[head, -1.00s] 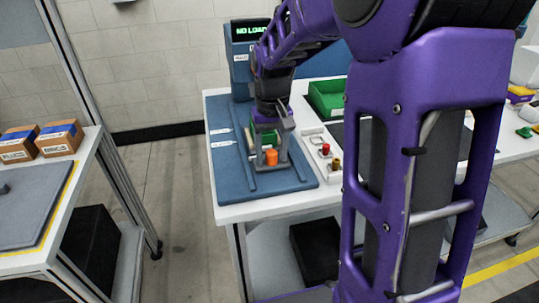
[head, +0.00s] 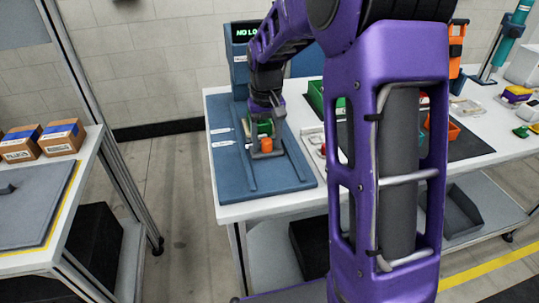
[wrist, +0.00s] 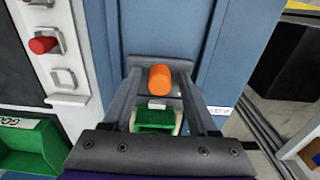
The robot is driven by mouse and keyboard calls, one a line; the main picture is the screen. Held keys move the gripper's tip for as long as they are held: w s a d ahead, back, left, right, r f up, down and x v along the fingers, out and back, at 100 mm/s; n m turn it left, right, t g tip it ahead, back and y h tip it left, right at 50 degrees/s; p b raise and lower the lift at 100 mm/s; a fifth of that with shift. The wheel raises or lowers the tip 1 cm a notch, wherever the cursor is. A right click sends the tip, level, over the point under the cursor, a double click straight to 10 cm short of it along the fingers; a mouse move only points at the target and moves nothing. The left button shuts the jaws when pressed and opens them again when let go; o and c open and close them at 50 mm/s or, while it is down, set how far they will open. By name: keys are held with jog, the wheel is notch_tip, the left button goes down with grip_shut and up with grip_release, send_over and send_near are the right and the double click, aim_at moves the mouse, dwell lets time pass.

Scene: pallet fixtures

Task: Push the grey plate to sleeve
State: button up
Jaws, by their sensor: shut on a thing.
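The orange knob (head: 266,145) stands on the grey plate (head: 268,155), which sits between the rails of the blue fixture (head: 290,176). In the wrist view the orange knob (wrist: 159,78) shows between my fingers, with a grey bar of the plate (wrist: 165,62) across behind it. My gripper (wrist: 160,85) is shut, seemingly on the knob; the contact faces are hard to see. A green block with pale sides (wrist: 155,118) lies between the fingers, nearer my palm. I cannot tell which part is the sleeve.
A display post (head: 240,60) stands at the fixture's far end. To the right are a pale strip with a red knob (wrist: 43,45) and a green bin (wrist: 30,145). My arm hides much of the table's middle. A side table with cartons (head: 60,137) stands left.

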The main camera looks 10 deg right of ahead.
aim_at(264, 129)
jog(key=shift+w+d+f+p, duration=0.1)
jog(key=shift+w+f+p, duration=0.35)
jog(key=shift+w, duration=0.35)
jog(key=shift+w+f+p, duration=0.35)
jog(key=shift+w+p, duration=0.1)
jog(key=shift+w, duration=0.3)
jog(key=o, duration=0.8)
jog(key=shift+w+r+p, duration=0.2)
jog(key=shift+r+p, duration=1)
jog(key=shift+r, duration=0.25)
jog(key=shift+w+r+p, duration=0.1)
jog(key=shift+r+p, duration=1.55)
jog(key=shift+r, duration=1.15)
